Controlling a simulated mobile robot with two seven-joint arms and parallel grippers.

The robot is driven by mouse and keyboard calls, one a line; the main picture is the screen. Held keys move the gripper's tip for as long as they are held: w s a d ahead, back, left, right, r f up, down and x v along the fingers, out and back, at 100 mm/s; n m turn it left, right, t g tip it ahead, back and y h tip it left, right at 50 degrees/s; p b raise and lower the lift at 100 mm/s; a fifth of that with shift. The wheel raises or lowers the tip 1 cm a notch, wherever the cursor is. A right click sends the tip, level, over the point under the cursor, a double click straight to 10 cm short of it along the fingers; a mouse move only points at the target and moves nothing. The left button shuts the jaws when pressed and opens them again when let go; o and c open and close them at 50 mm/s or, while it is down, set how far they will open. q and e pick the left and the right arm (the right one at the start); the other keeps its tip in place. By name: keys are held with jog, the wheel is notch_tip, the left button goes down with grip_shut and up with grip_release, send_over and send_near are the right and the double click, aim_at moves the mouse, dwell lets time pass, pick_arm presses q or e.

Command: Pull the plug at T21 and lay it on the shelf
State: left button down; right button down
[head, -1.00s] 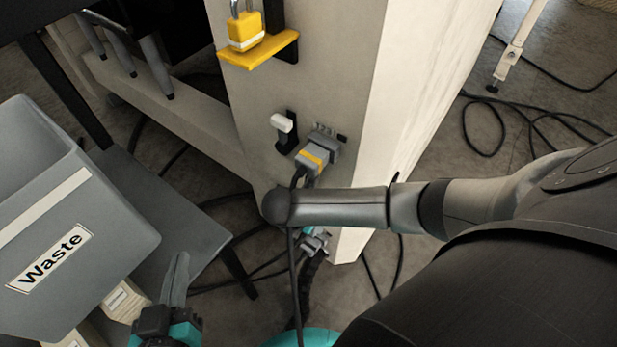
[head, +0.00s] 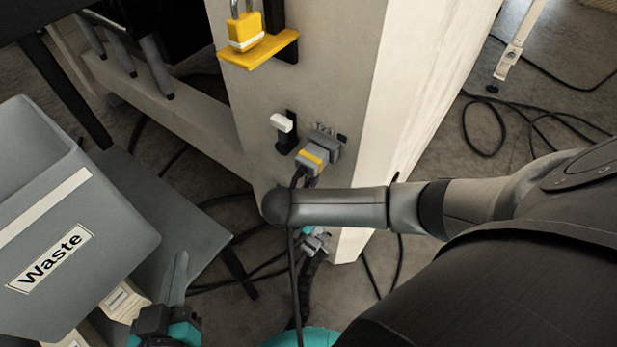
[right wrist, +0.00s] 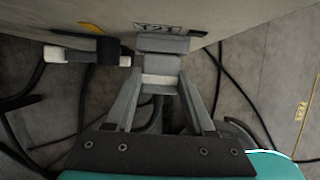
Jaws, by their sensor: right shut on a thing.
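In the right wrist view, a grey plug with a pale band (right wrist: 160,80) sits between the fingers of my right gripper (right wrist: 163,92), which is shut on it. Its far end is against a grey socket (right wrist: 163,44) below the T21 label (right wrist: 158,28); I cannot tell how deeply it is seated. In the head view, my forearm hides most of the right gripper. A yellow-banded plug (head: 312,160) shows above the forearm; I cannot tell if it is the same plug. My left gripper (head: 177,278) is low on the left, away from the plug, its opening unclear.
A grey waste bin (head: 110,190) stands left, beside a flat grey surface (head: 185,215). A yellow ledge (head: 262,52) with a yellow padlock (head: 245,32) is high on the post. A white-handled lever (head: 283,122) is beside the socket. Black cables (head: 485,125) lie on the floor.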

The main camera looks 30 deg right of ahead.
jog(key=shift+s+a, duration=0.1)
jog(key=shift+a, duration=0.1)
jog(key=a, duration=0.1)
jog(key=s+a+p, duration=0.1)
jog(key=a, duration=0.1)
jog(key=a+p, duration=0.1)
jog(key=shift+s+a, duration=0.25)
jog(key=shift+s, duration=0.15)
dwell(0.5)
dwell(0.5)
